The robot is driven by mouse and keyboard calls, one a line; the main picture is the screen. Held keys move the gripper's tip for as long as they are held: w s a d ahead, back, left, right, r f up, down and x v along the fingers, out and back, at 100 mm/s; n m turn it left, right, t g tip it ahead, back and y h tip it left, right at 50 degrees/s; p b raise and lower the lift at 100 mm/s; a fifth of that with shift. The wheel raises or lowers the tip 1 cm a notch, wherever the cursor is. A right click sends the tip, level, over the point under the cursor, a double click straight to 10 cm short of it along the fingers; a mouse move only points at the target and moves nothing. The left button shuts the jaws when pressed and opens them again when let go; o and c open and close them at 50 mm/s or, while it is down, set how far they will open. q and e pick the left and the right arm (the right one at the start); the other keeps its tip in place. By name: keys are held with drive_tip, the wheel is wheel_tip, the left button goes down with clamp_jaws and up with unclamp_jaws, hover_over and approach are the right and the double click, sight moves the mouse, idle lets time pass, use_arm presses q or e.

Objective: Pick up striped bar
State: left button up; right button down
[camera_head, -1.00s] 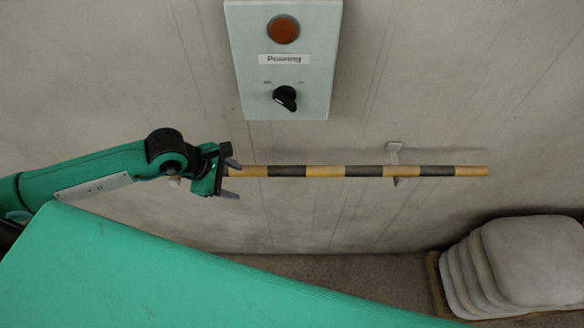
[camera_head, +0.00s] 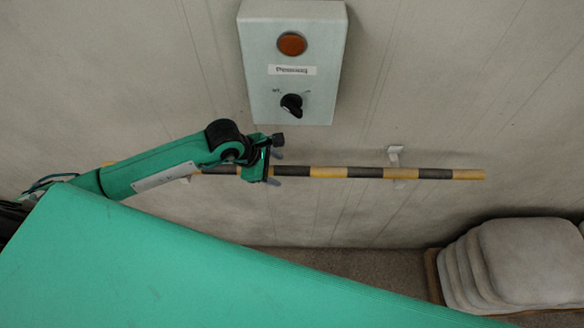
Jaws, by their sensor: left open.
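The striped bar (camera_head: 330,172), banded yellow and black, lies level along the wall on brackets. One bracket (camera_head: 396,157) shows toward its right end; another is mostly hidden behind my left arm. My left gripper (camera_head: 277,168) is open at the left-middle part of the bar, one finger above it and one below it in the picture. I cannot tell whether the fingers touch the bar. Part of the bar's left side is hidden by my arm. My right gripper is not in view.
A grey control box (camera_head: 291,62) with an orange lamp and a black knob is on the wall above the bar. Stacked grey sacks (camera_head: 530,262) stand on a pallet at the lower right. The wall between the bar and the sacks is clear.

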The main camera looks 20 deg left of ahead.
sight(290, 169)
use_arm(q)
drive_tip(key=shift+w+d+r+p, duration=0.25)
drive_tip(key=shift+w+d+p, duration=0.45)
drive_tip(key=shift+d, duration=0.15)
drive_tip(key=shift+p+x, duration=0.35)
drive_tip(key=shift+x, duration=0.8)
drive_tip(key=shift+w+d+f, duration=0.2)
drive_tip(key=shift+d+f, duration=0.1)
drive_tip(key=shift+f, duration=0.2)
drive_tip(key=shift+c, duration=0.5)
clamp_jaws()
